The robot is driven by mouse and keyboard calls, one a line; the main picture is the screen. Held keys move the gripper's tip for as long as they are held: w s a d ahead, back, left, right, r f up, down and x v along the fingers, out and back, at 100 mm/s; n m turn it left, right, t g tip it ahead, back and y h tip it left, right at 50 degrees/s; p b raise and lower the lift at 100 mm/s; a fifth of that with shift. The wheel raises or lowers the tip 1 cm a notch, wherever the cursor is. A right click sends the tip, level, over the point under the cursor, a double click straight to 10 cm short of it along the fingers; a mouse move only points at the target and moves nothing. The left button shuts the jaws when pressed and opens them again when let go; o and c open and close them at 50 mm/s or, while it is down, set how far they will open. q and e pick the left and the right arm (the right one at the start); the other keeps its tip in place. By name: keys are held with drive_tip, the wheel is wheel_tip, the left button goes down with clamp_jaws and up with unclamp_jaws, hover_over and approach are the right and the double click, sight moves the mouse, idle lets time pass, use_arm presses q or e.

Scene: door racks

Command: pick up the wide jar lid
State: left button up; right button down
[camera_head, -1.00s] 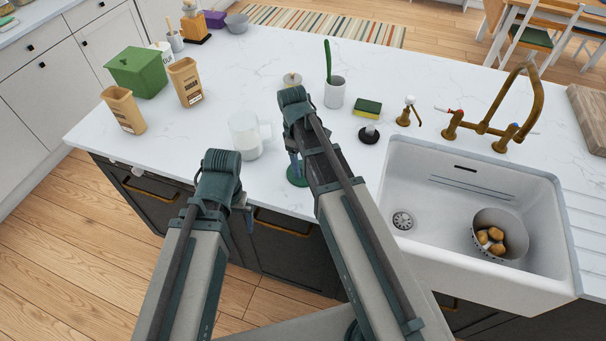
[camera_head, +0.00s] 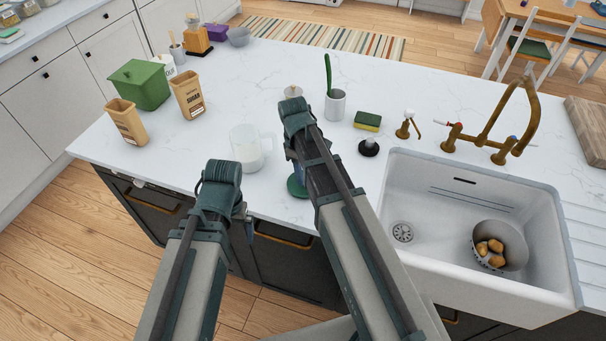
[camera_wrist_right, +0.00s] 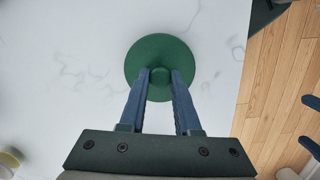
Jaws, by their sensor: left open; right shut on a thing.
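The wide jar lid is a green disc with a round knob; in the right wrist view the lid (camera_wrist_right: 160,48) lies just beyond my fingers. My right gripper (camera_wrist_right: 160,76) is shut on its knob. In the head view only part of the lid (camera_head: 297,188) shows near the counter's front edge, the rest hidden behind my right arm. I cannot tell whether it touches the counter. My left gripper (camera_head: 249,229) is open and empty, in front of the counter edge, left of the lid.
A clear glass jug (camera_head: 246,150) stands close behind the lid. The sink (camera_head: 450,225) is to the right.

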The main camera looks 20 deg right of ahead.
drive_tip(key=r, duration=0.1)
drive_tip(key=r+p, duration=0.1)
drive_tip(key=p, duration=0.1)
drive_tip(key=shift+s+a+r, duration=0.35)
drive_tip(key=shift+r, duration=0.05)
drive_tip(key=s+a+r+p, duration=0.1)
drive_tip(key=s+a, duration=0.8)
drive_tip(key=a, duration=0.2)
drive_tip(key=shift+s+a, duration=0.3)
